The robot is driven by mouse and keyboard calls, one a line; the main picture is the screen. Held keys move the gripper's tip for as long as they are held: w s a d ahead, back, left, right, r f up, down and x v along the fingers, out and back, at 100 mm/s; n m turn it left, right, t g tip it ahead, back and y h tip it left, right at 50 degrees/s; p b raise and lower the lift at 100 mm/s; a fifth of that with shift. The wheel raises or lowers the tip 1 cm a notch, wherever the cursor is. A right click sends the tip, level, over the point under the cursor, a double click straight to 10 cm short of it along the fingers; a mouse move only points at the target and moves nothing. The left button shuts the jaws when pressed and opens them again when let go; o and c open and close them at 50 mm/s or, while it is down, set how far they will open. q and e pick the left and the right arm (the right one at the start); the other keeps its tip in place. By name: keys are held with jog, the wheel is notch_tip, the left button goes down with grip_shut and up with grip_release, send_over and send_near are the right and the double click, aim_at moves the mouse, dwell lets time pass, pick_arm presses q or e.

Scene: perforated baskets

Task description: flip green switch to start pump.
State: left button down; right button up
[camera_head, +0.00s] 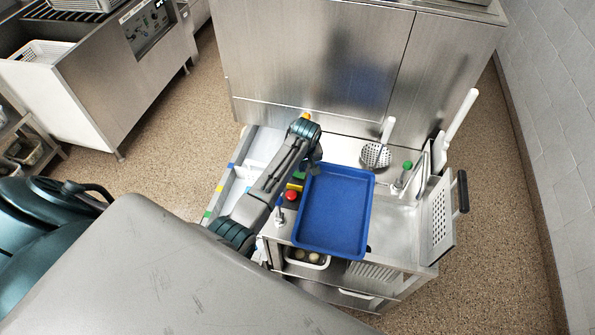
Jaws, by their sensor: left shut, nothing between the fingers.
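A small control box with yellow faces (295,186) and a round red button (291,195) sits at the left side of the steel counter. A small green part (299,175) shows at its far end, partly hidden by my arm; I cannot tell its switch position. My left arm reaches over the box from the lower left. My left gripper (314,166) points down at the box's far end, by the blue tray's upper left corner. It is shut and empty; whether it touches the green part cannot be told. My right gripper is not in view.
A blue tray (334,246) lies right of the box. A skimmer (376,155), a green-topped item (407,165) and a perforated steel panel (439,222) stand farther right. A large steel cabinet (310,50) closes off the back.

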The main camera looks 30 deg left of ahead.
aim_at(302, 175)
pick_arm(q)
notch_tip(302, 175, up, 5)
jog(key=shift+r, duration=0.1)
dwell(0.5)
